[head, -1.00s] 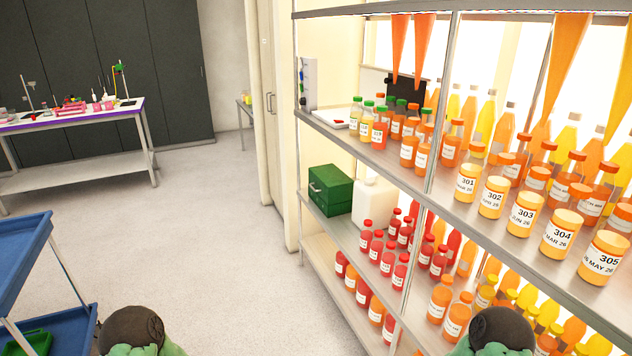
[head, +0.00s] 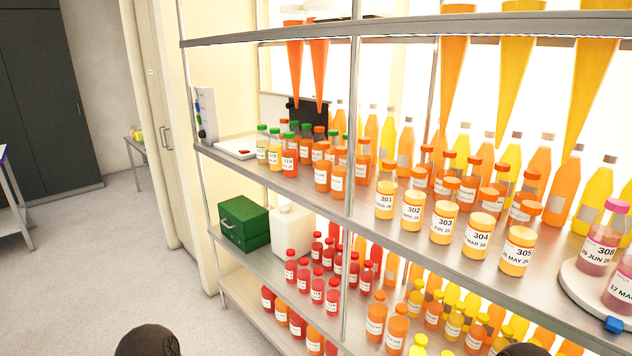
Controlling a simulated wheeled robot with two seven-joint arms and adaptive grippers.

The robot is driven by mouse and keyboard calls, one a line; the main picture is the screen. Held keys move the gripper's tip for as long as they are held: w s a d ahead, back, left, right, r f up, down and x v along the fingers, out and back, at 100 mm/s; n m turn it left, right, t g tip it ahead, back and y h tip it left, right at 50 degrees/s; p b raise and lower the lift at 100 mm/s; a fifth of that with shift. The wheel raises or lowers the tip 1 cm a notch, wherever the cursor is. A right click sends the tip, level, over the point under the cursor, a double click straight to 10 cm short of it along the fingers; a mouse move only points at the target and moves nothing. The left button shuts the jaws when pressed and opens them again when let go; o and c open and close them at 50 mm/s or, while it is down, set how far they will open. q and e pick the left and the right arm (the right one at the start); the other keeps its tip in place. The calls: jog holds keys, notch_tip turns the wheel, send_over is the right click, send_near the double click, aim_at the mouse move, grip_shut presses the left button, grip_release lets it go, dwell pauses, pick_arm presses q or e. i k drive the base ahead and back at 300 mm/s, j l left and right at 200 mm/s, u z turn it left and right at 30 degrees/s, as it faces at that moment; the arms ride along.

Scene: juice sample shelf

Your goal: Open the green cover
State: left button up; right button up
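A green box with a lid and a small handle on its front (head: 243,222) stands at the left end of the middle shelf in the head view. Its lid looks closed. It is the only green covered thing I make out, apart from green bottle caps. A dark rounded part of my own arm shows at the bottom edge, left of centre, and another shows faintly at the bottom right. Neither gripper's fingers are in the picture.
A white jug (head: 292,238) stands right beside the green box, with red-capped bottles (head: 317,287) in front and to the right. Juice bottles fill the upper shelf (head: 372,212). A shelf post (head: 352,150) rises right of the box. The floor (head: 110,270) at left is clear.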

aim_at(248, 219)
jog(key=i+j+z, duration=0.15)
jog(key=j, duration=0.25)
jog(key=i+j+z, duration=0.15)
jog(key=j, duration=0.3)
jog(key=i+j+z, duration=0.15)
jog(key=j, duration=0.25)
jog(key=i+j+z, duration=0.15)
jog(key=j, duration=0.35)
jog(key=i+j+z, duration=0.1)
jog(key=j, duration=0.35)
